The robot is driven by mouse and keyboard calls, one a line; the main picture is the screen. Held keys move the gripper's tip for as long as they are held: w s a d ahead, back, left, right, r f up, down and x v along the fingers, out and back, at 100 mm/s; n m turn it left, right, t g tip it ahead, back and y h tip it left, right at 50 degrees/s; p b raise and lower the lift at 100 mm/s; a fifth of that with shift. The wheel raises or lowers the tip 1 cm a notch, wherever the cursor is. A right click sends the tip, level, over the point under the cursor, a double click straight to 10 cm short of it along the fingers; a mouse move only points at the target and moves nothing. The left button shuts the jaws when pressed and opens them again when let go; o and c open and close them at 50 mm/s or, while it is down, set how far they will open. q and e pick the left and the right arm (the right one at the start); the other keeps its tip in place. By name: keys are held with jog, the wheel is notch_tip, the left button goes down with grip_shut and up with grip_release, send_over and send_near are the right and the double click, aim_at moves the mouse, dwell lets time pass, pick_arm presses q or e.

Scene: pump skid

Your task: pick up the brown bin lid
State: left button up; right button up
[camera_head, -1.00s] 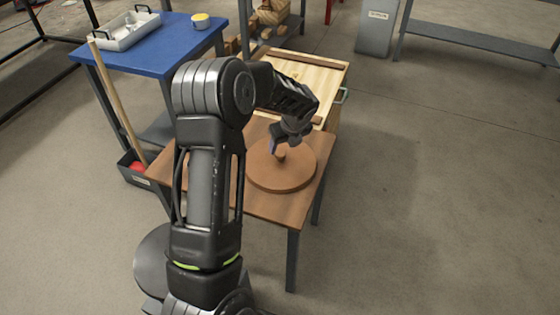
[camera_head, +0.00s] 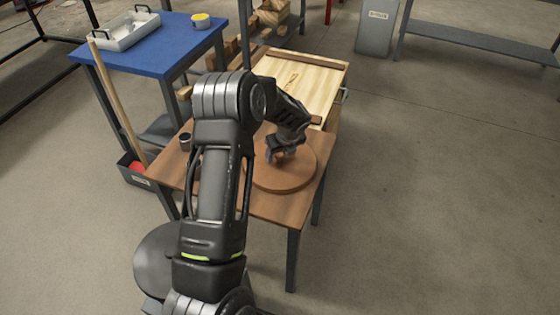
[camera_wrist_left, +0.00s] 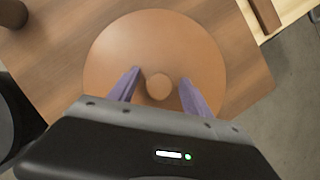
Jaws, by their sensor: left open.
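The brown bin lid (camera_head: 288,176) is a round disc lying flat on the small wooden table (camera_head: 262,207). It also fills the middle of the left wrist view (camera_wrist_left: 155,45), with its round knob (camera_wrist_left: 159,87) at the centre. My left gripper (camera_head: 275,158) is over the lid. In the left wrist view its two purple fingers (camera_wrist_left: 158,88) are open, one on each side of the knob, with gaps to it. In the head view my gripper hides the knob. My right gripper is not in view.
A pale wooden crate lid or box (camera_head: 300,80) stands just behind the table. A small dark cup (camera_head: 185,141) is on the table's left side. A blue table (camera_head: 150,50) with a white tray (camera_head: 130,30) stands back left. The floor at right is clear.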

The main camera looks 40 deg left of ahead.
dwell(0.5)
pick_arm(q)
grip_shut()
dwell(0.4)
jog(key=shift+r, duration=0.1)
